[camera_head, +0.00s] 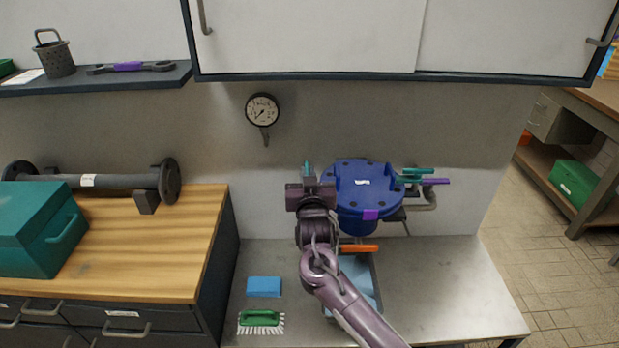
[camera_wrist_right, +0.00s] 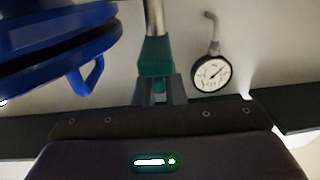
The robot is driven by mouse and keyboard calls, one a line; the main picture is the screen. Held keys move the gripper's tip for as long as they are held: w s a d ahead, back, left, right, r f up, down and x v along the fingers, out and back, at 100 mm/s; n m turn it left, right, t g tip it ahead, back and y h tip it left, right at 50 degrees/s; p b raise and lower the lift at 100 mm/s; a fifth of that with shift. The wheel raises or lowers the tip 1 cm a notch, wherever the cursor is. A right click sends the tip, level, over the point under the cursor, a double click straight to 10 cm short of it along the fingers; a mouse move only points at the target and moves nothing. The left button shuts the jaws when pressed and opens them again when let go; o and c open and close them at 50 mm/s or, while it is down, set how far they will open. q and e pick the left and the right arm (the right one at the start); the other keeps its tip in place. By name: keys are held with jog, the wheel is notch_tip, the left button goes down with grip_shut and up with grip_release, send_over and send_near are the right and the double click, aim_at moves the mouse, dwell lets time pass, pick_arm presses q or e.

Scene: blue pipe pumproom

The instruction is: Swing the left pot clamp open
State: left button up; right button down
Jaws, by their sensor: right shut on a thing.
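The blue pot (camera_head: 355,215) with its blue lid (camera_head: 362,175) stands at the back of the grey worktop. The left pot clamp (camera_head: 308,167) shows only as a small teal tip beside my right gripper (camera_head: 308,184), which hides the rest. In the right wrist view, the gripper (camera_wrist_right: 158,90) is shut on the clamp's teal end (camera_wrist_right: 156,57), with a metal rod running up from it. The blue lid (camera_wrist_right: 50,40) is at the left there, apart from the fingers. The right clamp (camera_head: 418,171) has teal parts at the pot's right. My left gripper is out of view.
A pressure gauge (camera_head: 262,109) hangs on the wall left of the pot. A blue sponge (camera_head: 264,286) and a green brush (camera_head: 261,320) lie front left. An orange handle (camera_head: 358,248) and tray (camera_head: 377,290) are below the pot. The worktop's right (camera_head: 450,290) is clear.

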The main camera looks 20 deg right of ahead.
jog(key=shift+m+h, duration=0.4)
jog(key=shift+h, duration=0.2)
jog(key=c, duration=1.5)
grip_release()
jog(key=shift+a, duration=0.1)
jog(key=b+v, duration=0.2)
jog(key=v, duration=0.5)
jog(key=shift+s+a, duration=0.15)
jog(key=shift+s, duration=0.2)
